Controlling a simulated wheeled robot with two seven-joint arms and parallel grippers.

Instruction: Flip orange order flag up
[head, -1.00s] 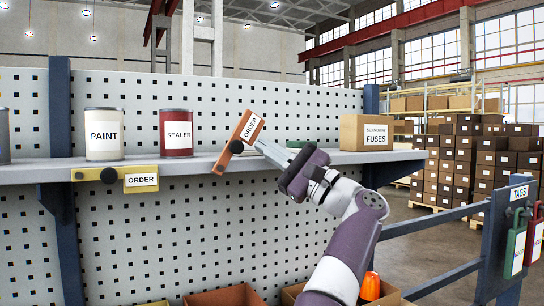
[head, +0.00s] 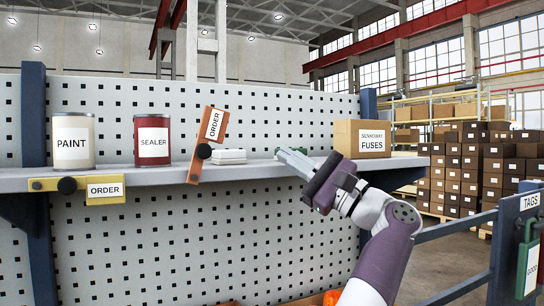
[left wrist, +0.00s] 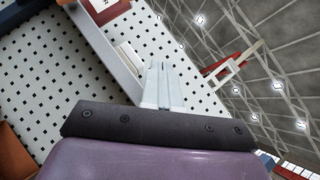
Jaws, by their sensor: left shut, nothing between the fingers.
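The orange order flag (head: 208,140) is on the shelf's front edge and stands nearly upright, its top leaning a little right. Its white ORDER label is at the top and its dark pivot knob lower down. My right gripper is out of view.
A yellow order flag (head: 45,184) lies level on the shelf edge at left. The shelf (head: 250,172) holds a paint can (head: 74,142), a sealer can (head: 152,140), a small white stack (head: 228,157) and a fuses box (head: 362,139). A rail with tags (head: 528,202) stands at right.

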